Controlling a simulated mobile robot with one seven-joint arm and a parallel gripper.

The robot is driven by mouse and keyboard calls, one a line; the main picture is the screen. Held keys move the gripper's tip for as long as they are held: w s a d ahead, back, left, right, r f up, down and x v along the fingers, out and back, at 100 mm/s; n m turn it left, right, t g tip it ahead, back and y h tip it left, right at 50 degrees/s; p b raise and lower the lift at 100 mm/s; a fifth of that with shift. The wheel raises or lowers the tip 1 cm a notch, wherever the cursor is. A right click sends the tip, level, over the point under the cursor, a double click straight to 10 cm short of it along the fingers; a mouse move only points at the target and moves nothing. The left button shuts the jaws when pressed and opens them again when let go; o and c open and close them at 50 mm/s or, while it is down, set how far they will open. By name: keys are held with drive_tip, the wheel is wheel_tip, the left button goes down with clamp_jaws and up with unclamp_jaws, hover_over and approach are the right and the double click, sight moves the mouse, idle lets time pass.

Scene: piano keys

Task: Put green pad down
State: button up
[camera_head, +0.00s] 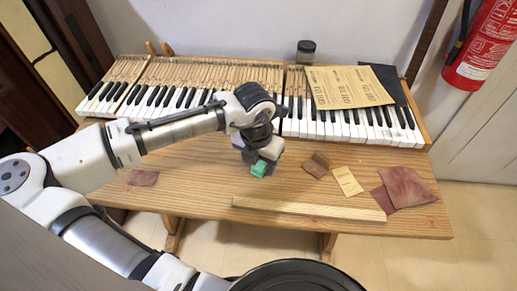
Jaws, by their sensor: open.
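The green pad (259,169) is a small block near the middle of the wooden table, in front of the piano keys. My gripper (258,158) is right at the pad, pointing down, and hides part of it. The jaws are open. I cannot tell from this view whether the pad rests fully on the wood or whether a finger touches it.
Piano keys (180,98) line the back of the table (200,195), with brown paper sheets (347,88) on the right part. A wooden strip (308,208) lies in front. Reddish cloth pieces (405,187) and a tan card (347,181) lie right. Bare wood shows left of the pad.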

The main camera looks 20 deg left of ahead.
sight(257, 169)
wheel_tip(257, 169, up, 12)
drive_tip(key=s, duration=0.1)
drive_tip(key=shift+s+f, duration=0.15)
drive_tip(key=shift+s, duration=0.1)
drive_tip(key=shift+f, duration=0.1)
idle(0.4)
